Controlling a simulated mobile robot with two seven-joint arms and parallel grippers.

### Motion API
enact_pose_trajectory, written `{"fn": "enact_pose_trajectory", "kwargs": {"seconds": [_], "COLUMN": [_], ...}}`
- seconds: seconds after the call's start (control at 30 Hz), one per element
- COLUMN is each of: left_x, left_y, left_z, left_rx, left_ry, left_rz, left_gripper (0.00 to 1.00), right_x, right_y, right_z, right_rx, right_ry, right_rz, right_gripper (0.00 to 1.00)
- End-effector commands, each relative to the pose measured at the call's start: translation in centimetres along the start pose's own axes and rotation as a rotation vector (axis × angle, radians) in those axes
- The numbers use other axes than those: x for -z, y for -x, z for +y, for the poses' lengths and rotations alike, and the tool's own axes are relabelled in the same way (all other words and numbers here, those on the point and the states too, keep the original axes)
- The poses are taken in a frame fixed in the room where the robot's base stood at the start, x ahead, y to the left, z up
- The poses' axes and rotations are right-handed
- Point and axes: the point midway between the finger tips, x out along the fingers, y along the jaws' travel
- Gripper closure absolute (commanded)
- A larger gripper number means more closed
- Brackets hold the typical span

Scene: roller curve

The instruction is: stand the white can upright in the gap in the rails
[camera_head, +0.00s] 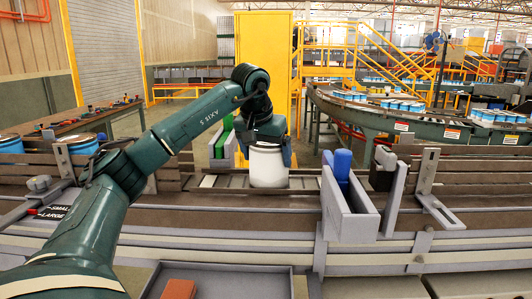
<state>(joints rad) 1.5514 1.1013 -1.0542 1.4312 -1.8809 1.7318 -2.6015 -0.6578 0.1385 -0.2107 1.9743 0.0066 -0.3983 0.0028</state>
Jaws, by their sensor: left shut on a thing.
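The white can (268,166) is upright in the middle of the view, in the gap in the rails (228,181) between the grey guide with the green block and the one with the blue block. My left gripper (266,140) is above it, shut on its top, with the arm reaching in from the left. The gripper hides the can's upper rim. The can's foot is at the roller strip; I cannot tell whether it touches. My right gripper is not in view.
A grey guide with a blue block (342,166) stands right of the can, and one with a green block (222,138) left. Blue-banded cans (82,147) stand at far left. A tray (228,270) with a red block (178,289) lies in front.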

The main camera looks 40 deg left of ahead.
Motion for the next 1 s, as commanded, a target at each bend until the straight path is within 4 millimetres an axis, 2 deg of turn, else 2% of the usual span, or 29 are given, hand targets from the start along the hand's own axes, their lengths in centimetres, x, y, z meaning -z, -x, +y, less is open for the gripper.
{"fn": "enact_pose_trajectory", "kwargs": {"seconds": [0.07, 0.1, 0.23, 0.57, 0.67, 1.0], "left_x": [-0.1, 0.0, 0.0, -0.1, 0.0, 0.0], "left_y": [-0.1, -0.1, -0.1, 0.3, 1.8, 9.3], "left_z": [0.0, 0.0, 0.0, 0.0, 0.1, 0.1], "left_rx": [-0.001, -0.001, 0.000, 0.000, -0.002, -0.003], "left_ry": [0.000, 0.000, 0.000, 0.000, 0.000, 0.000], "left_rz": [0.002, 0.002, 0.001, 0.000, 0.003, 0.004], "left_gripper": [0.46, 0.10, 0.00, 0.00, 0.00, 0.00], "right_x": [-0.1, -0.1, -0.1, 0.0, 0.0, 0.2], "right_y": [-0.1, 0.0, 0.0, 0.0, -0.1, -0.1], "right_z": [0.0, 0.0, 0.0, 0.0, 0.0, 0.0], "right_rx": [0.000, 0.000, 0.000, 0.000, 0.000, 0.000], "right_ry": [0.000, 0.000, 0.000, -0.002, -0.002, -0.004], "right_rz": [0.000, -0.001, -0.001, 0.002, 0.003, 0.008], "right_gripper": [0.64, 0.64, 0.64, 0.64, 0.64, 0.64]}}
